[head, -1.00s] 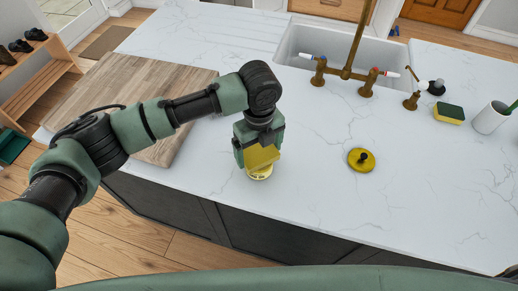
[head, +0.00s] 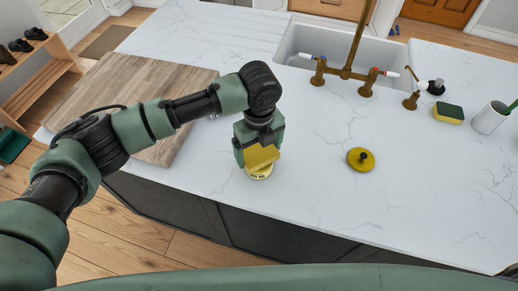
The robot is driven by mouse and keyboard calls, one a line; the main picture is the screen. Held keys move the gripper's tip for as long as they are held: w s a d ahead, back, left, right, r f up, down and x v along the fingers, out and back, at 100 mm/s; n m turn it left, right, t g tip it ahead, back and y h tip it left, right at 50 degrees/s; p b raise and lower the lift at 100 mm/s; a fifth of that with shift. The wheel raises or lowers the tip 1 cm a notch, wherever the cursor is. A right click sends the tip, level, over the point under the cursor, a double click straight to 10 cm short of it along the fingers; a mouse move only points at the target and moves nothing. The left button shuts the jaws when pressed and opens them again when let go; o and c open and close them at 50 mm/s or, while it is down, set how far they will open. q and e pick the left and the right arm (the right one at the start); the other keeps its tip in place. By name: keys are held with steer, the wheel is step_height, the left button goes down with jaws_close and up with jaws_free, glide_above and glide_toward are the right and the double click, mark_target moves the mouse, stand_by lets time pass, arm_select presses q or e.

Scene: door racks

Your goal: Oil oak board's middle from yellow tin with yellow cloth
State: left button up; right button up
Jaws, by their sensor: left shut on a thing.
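My left gripper (head: 260,150) points down over the counter and is shut on a yellow cloth (head: 262,157). The yellow tin (head: 259,174) is right under the cloth, near the counter's front edge. Only its lower front shows; the cloth and gripper hide its top, so I cannot tell how far the cloth is inside. A round yellow lid (head: 361,160) with a dark knob lies on the counter to the right. The oak board (head: 130,85) lies flat at the left, partly behind my left arm. My right gripper is not in view.
The white marble counter (head: 310,205) is clear around the tin and lid. A sink with a brass tap (head: 347,72) is at the back. A sponge (head: 448,114) and a white cup (head: 490,118) stand at the right. A shoe rack (head: 38,80) is at far left.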

mark_target(256, 153)
arm_select(q)
steer(key=shift+r+p, duration=3.45)
steer(key=shift+r, duration=0.05)
steer(key=shift+a+f+n+b, duration=0.2)
steer(key=shift+a+n+b, duration=0.2)
steer(key=shift+n, duration=0.1)
steer(key=s+a+f+n+b, duration=0.1)
steer(key=s+a+n+b, duration=0.4)
steer(key=a+n, duration=0.5)
steer(key=s+a+f+n+b, duration=0.1)
steer(key=s+a+n+b, duration=0.4)
steer(key=n, duration=1.4)
steer(key=a+b, duration=0.3)
steer(key=a, duration=0.2)
steer(key=shift+a+f+n, duration=0.15)
steer(key=shift+f+n, duration=0.15)
steer(key=shift+f, duration=0.05)
